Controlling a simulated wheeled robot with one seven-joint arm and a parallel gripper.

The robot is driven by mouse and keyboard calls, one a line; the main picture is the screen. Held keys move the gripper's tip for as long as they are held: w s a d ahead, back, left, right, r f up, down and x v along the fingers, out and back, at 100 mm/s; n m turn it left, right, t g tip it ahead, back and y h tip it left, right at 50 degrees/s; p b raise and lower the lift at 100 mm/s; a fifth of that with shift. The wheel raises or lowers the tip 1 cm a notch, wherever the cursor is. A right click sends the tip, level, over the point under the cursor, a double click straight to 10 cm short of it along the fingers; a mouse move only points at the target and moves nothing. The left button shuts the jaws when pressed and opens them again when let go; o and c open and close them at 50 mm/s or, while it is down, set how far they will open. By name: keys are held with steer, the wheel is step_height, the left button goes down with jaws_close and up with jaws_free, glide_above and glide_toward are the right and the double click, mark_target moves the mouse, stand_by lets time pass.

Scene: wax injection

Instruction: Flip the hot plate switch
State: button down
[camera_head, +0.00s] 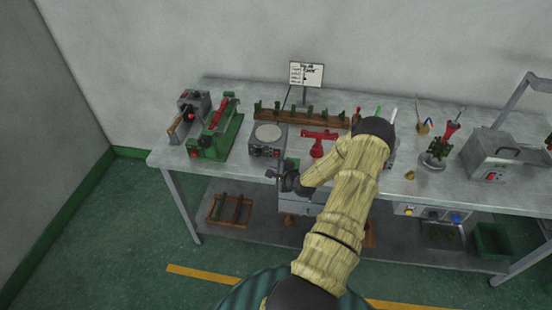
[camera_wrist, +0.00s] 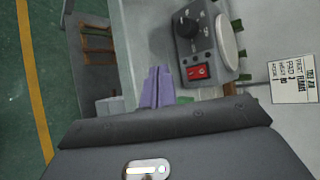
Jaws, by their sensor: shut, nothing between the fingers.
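The hot plate (camera_head: 268,133) is a grey box with a round pale top, standing near the front edge of the metal bench, left of its middle. In the wrist view its front panel carries a black knob (camera_wrist: 187,26) and a red rocker switch (camera_wrist: 199,72); the round plate (camera_wrist: 228,42) is to their right. My gripper (camera_head: 271,174) is in front of and below the hot plate in the head view. Its purple fingers (camera_wrist: 158,69) are together and empty, a little left of the red switch and seemingly apart from it. Which way the rocker is set is unclear.
A green and grey machine (camera_head: 217,136) stands left of the hot plate and a red tool (camera_head: 319,141) right of it. A wooden rack (camera_head: 300,118) and a sign (camera_head: 306,74) are behind. A lower shelf (camera_head: 258,226) holds a wooden tray (camera_head: 229,210).

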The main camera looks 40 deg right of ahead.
mark_target(276, 154)
steer(key=w+d+b, duration=0.1)
steer(key=w+d+f+b, duration=0.1)
steer(key=d, duration=0.1)
steer(key=shift+w+d, duration=0.1)
steer(key=shift+w, duration=0.25)
steer(key=shift+w+d+r+b, duration=0.2)
steer(key=shift+w+d+b, duration=0.15)
steer(key=shift+d, duration=0.05)
steer(key=shift+w+d, duration=0.1)
stand_by(1.4)
steer(key=shift+w+d+b, duration=0.2)
steer(key=shift+d+b, duration=0.05)
steer(key=shift+b, duration=0.15)
steer(key=shift+w+d+f, duration=0.1)
steer(key=shift+w, duration=0.1)
stand_by(0.5)
steer(key=shift+d, duration=0.1)
steer(key=shift+s, duration=0.1)
stand_by(0.3)
steer(key=shift+s+a, duration=0.45)
steer(key=shift+a, duration=0.1)
